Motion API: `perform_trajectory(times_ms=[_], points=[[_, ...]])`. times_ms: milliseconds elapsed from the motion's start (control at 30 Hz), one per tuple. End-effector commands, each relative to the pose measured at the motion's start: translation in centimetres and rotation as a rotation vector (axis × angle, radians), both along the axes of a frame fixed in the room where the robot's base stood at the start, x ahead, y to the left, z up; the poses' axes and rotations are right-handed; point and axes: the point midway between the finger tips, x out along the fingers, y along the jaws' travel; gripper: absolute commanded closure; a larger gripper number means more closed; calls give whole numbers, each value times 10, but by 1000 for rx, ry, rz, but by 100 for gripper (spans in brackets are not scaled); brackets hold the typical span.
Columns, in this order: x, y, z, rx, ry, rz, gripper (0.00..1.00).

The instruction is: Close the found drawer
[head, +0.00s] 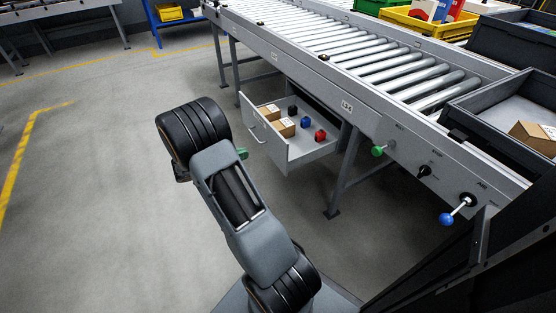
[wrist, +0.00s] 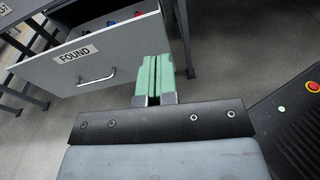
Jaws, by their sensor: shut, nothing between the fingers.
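The found drawer (head: 272,147) stands pulled out below the roller conveyor. Its grey front (wrist: 122,55) carries a FOUND label and a silver bar handle (wrist: 97,80) in the wrist view. Cartons and small dark, blue and red items lie inside it. My gripper (wrist: 154,62) has its green fingers shut together with nothing between them. In the wrist view the fingers overlap the right end of the drawer front, to the right of the handle; I cannot tell whether they touch it. In the head view my arm hides most of the gripper; a green bit (head: 243,153) shows left of the drawer.
The roller conveyor (head: 400,80) runs above the drawer, on grey legs (head: 345,180). Green (head: 378,151) and blue (head: 447,218) knobs stick out of its side panel. A dark tray (head: 480,125) stands at the right. The floor at left is clear.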

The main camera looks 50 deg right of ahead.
Motion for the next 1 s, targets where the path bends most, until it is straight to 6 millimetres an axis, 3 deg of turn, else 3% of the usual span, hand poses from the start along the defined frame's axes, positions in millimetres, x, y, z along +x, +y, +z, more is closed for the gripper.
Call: perform_trajectory(times_ms=[33, 200, 367, 800, 1000], points=[[4, -5, -21, -23, 41, 14, 100], [10, -17, -38, -72, 116, 47, 100], [5, -35, -41, -79, 130, 50, 100], [-26, -109, -41, -78, 127, 50, 100], [-35, -132, -40, -79, 127, 52, 100]])
